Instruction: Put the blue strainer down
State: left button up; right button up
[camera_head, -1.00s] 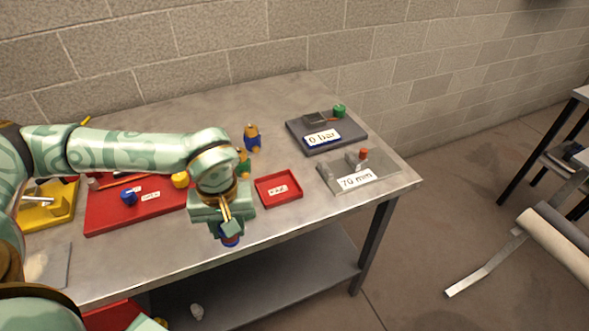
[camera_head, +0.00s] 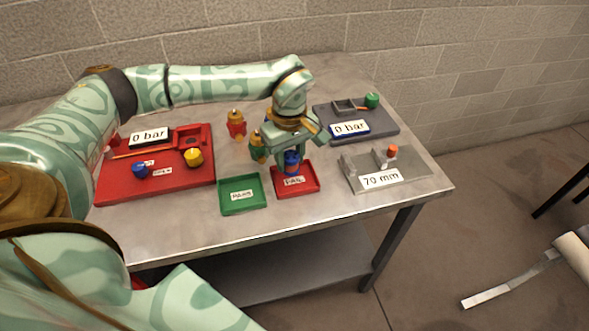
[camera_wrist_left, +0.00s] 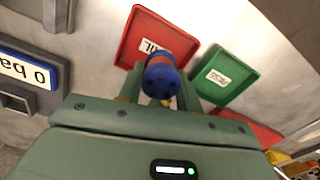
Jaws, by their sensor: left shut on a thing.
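The blue strainer (camera_head: 292,161) is held upright in my left gripper (camera_head: 291,155), over the red FAIL tray (camera_head: 312,190) in the head view. It also shows between the fingers in the left wrist view (camera_wrist_left: 160,78), end toward the camera, in front of the FAIL tray (camera_wrist_left: 133,28). I cannot tell whether its lower end touches the tray floor. The green PASS tray (camera_head: 240,208) lies empty just left of the FAIL tray.
A red test board (camera_head: 170,188) lies left. The dark 0 bar block (camera_head: 375,125) and grey 70 mm gauge (camera_head: 415,173) lie right. The table's front edge is close.

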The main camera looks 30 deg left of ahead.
aim_at(293, 169)
pick_arm(q)
jog(key=shift+w+d+f, duration=0.1)
jog(key=shift+w+f, duration=0.05)
jog(key=shift+f, duration=0.15)
jog(key=f, duration=0.2)
jog(key=f+b, duration=0.1)
jog(key=shift+w+f, duration=0.2)
jog(key=shift+f, duration=0.15)
jog(key=shift+r, duration=0.1)
jog(key=o, duration=1.1)
notch_tip(293, 169, up, 12)
jog(key=p, duration=0.3)
